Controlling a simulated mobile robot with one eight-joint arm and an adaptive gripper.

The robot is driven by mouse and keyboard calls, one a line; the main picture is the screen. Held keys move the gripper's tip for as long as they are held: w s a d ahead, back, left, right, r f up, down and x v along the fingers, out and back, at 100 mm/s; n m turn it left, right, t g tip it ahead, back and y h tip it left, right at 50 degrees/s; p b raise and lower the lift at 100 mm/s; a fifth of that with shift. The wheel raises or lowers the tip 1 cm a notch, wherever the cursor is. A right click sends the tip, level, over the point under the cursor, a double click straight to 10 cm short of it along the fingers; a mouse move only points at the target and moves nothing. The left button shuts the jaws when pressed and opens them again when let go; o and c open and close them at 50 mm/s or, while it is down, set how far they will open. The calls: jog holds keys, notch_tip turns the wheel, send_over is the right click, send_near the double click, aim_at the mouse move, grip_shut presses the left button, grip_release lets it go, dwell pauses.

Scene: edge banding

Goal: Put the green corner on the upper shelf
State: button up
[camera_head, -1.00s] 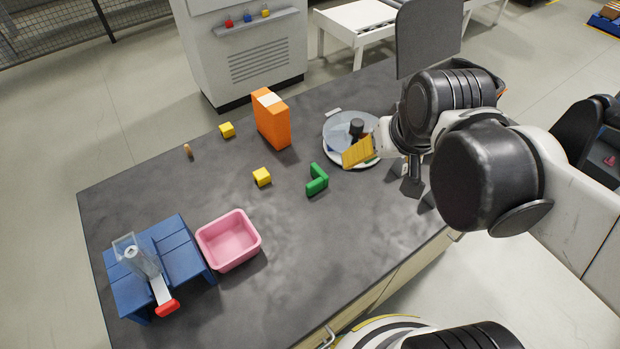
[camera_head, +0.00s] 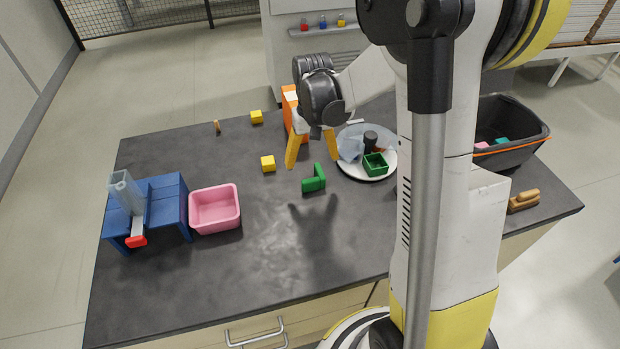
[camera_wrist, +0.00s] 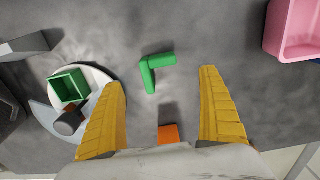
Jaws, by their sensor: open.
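The green corner (camera_head: 314,183), an L-shaped piece, lies on the dark tabletop near the middle. It also shows in the wrist view (camera_wrist: 148,77), ahead of and between the fingertips. My gripper (camera_head: 312,163) is open and empty above the table, its two yellow fingers pointing down, just behind the corner in the head view. The fingers are wide apart in the wrist view (camera_wrist: 163,78) and appear clear of the corner. A blue stepped stand (camera_head: 168,205) is at the table's left; I cannot tell whether it is the upper shelf.
A pink bin (camera_head: 237,208) stands beside the blue stand. A white plate (camera_head: 386,174) with a green open box (camera_head: 375,165) is right of the corner. An orange box (camera_head: 289,108) is partly hidden behind my gripper. Yellow cubes (camera_head: 268,163) lie nearby. The front table area is clear.

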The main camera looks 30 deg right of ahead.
aim_at(312, 178)
jog(key=f+b, duration=0.1)
jog(key=f, duration=0.2)
jog(key=f+b, duration=0.1)
jog(key=f, duration=0.1)
jog(key=f+b, duration=0.2)
jog(key=f, duration=0.1)
jog(key=shift+w+d+f, duration=0.15)
jog(key=shift+w+f, duration=0.1)
jog(key=shift+f, duration=0.1)
jog(key=shift+r, duration=0.15)
jog(key=c, duration=1)
jog(key=shift+r, duration=0.15)
